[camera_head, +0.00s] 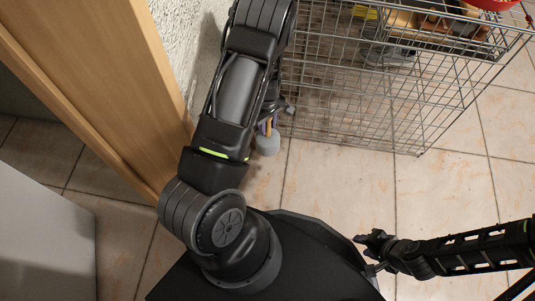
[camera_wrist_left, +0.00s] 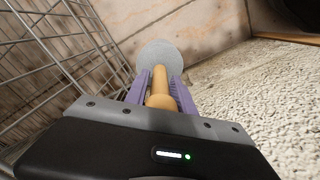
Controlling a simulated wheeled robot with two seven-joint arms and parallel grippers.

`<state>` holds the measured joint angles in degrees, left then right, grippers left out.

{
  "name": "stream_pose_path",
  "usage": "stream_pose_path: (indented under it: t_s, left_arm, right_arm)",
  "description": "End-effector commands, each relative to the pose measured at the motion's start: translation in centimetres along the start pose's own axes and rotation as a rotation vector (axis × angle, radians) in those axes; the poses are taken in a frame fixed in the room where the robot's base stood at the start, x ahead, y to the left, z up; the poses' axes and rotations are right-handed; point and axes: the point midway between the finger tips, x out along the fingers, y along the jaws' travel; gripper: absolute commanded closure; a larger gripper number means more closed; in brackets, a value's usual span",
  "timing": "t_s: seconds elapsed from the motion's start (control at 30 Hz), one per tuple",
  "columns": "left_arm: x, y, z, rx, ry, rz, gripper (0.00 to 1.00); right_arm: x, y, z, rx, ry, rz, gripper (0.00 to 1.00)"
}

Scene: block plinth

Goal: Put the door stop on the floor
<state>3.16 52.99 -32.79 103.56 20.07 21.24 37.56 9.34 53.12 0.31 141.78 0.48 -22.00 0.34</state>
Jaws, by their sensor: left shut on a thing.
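The door stop shows in the left wrist view as a grey round disc (camera_wrist_left: 160,55) with a tan wooden stem (camera_wrist_left: 160,88). My left gripper (camera_wrist_left: 160,90) has its purple fingers on either side of the stem and is shut on it. In the head view the grey disc (camera_head: 267,145) shows just past my left wrist, beside the wire cage; most of the left gripper is hidden by my arm. The tiled floor (camera_head: 340,190) lies below. My right gripper (camera_head: 368,252) is at the lower right, away from the door stop; its finger gap is too small to tell.
A wire cage (camera_head: 350,140) holding several items stands at the top right, close to my left gripper. A red bowl (camera_head: 492,4) is at its top edge. A wooden door frame (camera_head: 110,90) and rough wall (camera_head: 190,40) are on the left. Floor in the middle right is clear.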

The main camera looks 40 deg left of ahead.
Motion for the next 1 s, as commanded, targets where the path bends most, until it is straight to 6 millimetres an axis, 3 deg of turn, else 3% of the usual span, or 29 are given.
stream_pose_path:
  t_s: [0.3, 0.7, 1.0]
  left_arm:
    - [4.5, 0.0, 0.0, -0.001, 0.000, 0.000, 1.00]
    - [4.9, 0.1, 0.0, 0.000, 0.000, 0.001, 1.00]
    - [9.1, 0.0, 0.0, 0.001, 0.000, -0.001, 1.00]
  right_arm:
    - [2.3, 0.7, -0.1, 0.001, 0.009, 0.000, 0.64]
    - [2.4, 0.7, -0.2, 0.001, 0.012, 0.000, 0.64]
    - [4.5, 1.4, -0.4, 0.003, 0.020, -0.001, 0.64]
